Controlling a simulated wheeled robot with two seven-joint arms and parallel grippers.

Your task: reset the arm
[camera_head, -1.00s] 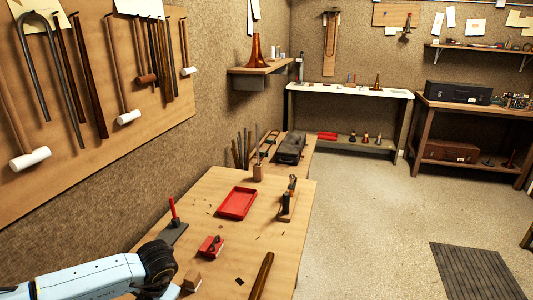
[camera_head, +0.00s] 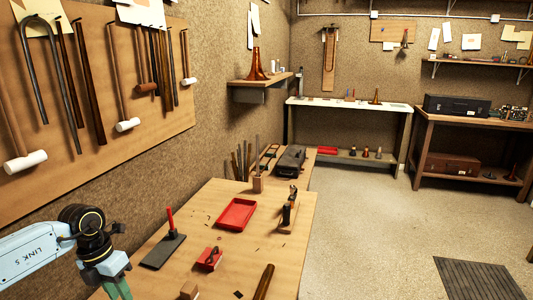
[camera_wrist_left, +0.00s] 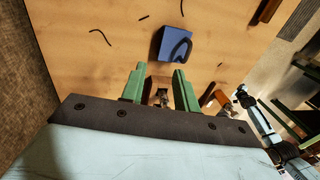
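My left gripper (camera_head: 116,290) hangs over the near left of the workbench (camera_head: 165,275) in the head view, cut off by the bottom edge. In the left wrist view its two green fingers (camera_wrist_left: 158,82) stand apart with nothing held between them. A blue block (camera_wrist_left: 176,44) with a dark loop lies on the bench beyond the fingertips, apart from them. A light-blue arm, which looks like my right (camera_wrist_left: 267,130), shows small at the right of the wrist view.
On the bench are a red tray (camera_head: 236,213), a red block (camera_head: 209,259), a dark plate with a red-topped post (camera_head: 164,249) and a wooden stand (camera_head: 290,208). A tool board (camera_head: 90,80) hangs on the left wall. The floor to the right is clear around a dark mat (camera_head: 478,279).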

